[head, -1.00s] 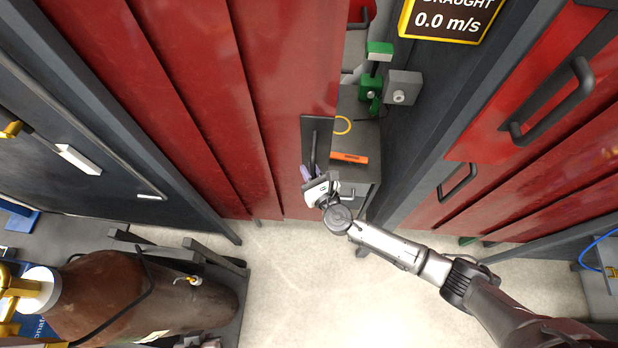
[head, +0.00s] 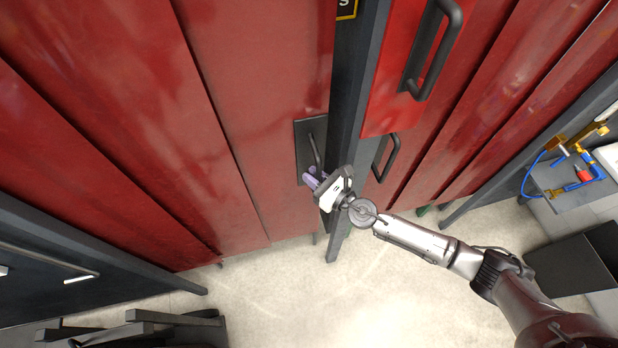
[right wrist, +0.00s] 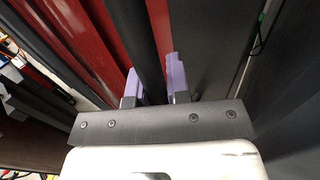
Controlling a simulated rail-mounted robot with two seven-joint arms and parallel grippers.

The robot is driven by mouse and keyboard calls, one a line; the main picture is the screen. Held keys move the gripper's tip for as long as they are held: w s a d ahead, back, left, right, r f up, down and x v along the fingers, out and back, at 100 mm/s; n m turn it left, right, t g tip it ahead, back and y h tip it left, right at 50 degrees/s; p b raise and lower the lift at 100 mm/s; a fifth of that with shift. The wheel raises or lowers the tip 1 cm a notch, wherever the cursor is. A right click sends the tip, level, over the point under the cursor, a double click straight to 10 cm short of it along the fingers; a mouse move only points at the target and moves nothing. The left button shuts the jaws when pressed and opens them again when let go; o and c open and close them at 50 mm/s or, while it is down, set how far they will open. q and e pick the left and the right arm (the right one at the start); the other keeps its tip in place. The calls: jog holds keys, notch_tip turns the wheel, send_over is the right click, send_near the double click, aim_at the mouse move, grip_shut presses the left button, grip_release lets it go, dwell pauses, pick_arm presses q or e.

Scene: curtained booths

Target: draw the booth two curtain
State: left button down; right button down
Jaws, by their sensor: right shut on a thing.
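A red curtain of tall stiff panels (head: 130,120) fills the left and middle of the head view. Its right edge carries a black plate with a bar handle (head: 313,145), close beside the dark post (head: 352,110). My right gripper (head: 314,180), with purple fingers, is shut on the handle's lower part. In the right wrist view the dark handle bar (right wrist: 140,40) stands between the two fingers of the gripper (right wrist: 154,88), with red curtain (right wrist: 98,25) to its left. Whether the curtain edge touches the post is unclear. My left gripper is out of view.
Right of the post is another red curtain (head: 500,90) with a black handle (head: 437,50). A grey bench with blue hose (head: 570,180) stands far right. A dark rail frame (head: 150,325) is at lower left. The pale floor (head: 290,300) between is clear.

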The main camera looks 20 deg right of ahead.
jog(key=shift+d, duration=0.1)
jog(key=c, duration=1.2)
grip_release()
jog(key=shift+c, duration=0.2)
jog(key=shift+o, duration=0.7)
jog(key=b+v, duration=0.3)
jog(key=v, duration=1)
jog(key=shift+s+b, duration=0.35)
jog(key=shift+d, duration=0.1)
jog(key=shift+c, duration=0.2)
